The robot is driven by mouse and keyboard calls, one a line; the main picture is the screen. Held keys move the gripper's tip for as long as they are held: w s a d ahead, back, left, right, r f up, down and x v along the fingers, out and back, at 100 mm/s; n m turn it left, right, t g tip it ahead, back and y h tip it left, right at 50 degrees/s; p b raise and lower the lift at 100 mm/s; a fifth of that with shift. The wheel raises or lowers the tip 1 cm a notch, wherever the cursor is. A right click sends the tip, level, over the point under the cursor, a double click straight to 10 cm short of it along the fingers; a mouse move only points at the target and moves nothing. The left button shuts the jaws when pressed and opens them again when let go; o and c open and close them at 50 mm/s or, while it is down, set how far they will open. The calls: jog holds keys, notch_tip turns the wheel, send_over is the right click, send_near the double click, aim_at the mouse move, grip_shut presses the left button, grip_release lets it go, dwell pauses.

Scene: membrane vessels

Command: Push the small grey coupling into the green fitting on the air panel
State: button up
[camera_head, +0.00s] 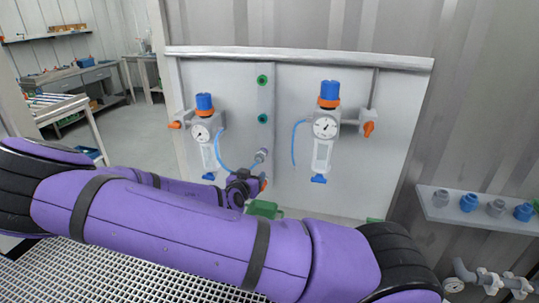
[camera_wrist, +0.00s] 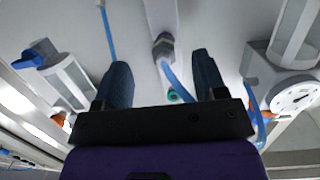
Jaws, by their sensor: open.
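The small grey coupling (camera_head: 261,155) is at the lower part of the panel's vertical strip, with a blue hose on it. In the wrist view the coupling (camera_wrist: 163,46) appears between and just beyond my fingertips, touching neither. The green fitting behind it is hidden, so I cannot tell how deep it sits. Two green fittings, an upper one (camera_head: 262,80) and a middle one (camera_head: 262,118), show empty above it. A green ring (camera_wrist: 174,96) shows partly behind my gripper in the wrist view. My gripper (camera_wrist: 162,64) is open and empty, close to the panel, below the coupling in the head view.
Pressure regulators with gauges stand left (camera_head: 203,132) and right (camera_head: 325,125) of the strip. The blue hose (camera_head: 230,165) runs from the left one to the coupling. A wall shelf (camera_head: 480,215) at right holds several grey and blue pieces. My purple arm covers the foreground above a grating.

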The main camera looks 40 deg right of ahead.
aim_at(258, 162)
jog(key=shift+d+r+t+h, duration=0.25)
jog(key=shift+r+t+h, duration=0.45)
jog(key=shift+r+t, duration=0.25)
jog(key=shift+x, duration=4.5)
jog(key=shift+c, duration=0.2)
grip_shut()
jog(key=shift+v, duration=2.95)
